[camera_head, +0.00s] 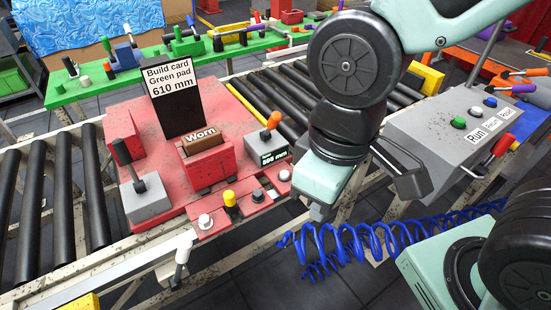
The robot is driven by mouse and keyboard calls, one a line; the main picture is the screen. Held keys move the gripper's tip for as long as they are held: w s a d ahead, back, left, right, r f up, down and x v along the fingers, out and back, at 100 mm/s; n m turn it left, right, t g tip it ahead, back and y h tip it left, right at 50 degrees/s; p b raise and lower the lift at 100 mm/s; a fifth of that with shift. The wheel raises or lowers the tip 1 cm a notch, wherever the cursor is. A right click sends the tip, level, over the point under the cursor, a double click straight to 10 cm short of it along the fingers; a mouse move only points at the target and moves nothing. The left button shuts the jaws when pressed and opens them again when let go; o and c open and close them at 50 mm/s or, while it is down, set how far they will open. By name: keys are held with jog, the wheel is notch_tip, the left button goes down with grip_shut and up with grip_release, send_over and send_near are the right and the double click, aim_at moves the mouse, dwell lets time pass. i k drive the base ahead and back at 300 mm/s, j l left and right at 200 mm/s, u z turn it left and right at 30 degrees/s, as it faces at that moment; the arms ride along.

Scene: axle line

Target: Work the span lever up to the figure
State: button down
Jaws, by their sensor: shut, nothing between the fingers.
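The build card (178,95) stands on the red fixture and reads "Green pad 610 mm". An orange-tipped lever (269,125) stands on a grey box whose small green readout (273,157) shows a figure in the low 600s mm; its last digits are hard to read. A black-handled lever (126,162) leans left on a grey block at the left. I cannot tell by label which is the span lever. My gripper (317,211) hangs right of and nearer than the readout box, apart from both levers. It is shut and empty; its fingertips show poorly.
A brown block marked "Worn" (203,137) sits in a red holder. Yellow and white knobs (230,198) line the fixture's front. A grey control panel (450,125) with buttons and a red-handled lever stands right. A blue coiled hose (350,240) hangs below. Rollers (90,190) run behind.

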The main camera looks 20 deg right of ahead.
aim_at(277, 116)
jog(key=i+j+u, duration=0.3)
jog(key=i, duration=0.25)
jog(key=i+u, duration=0.3)
jog(key=i, duration=0.2)
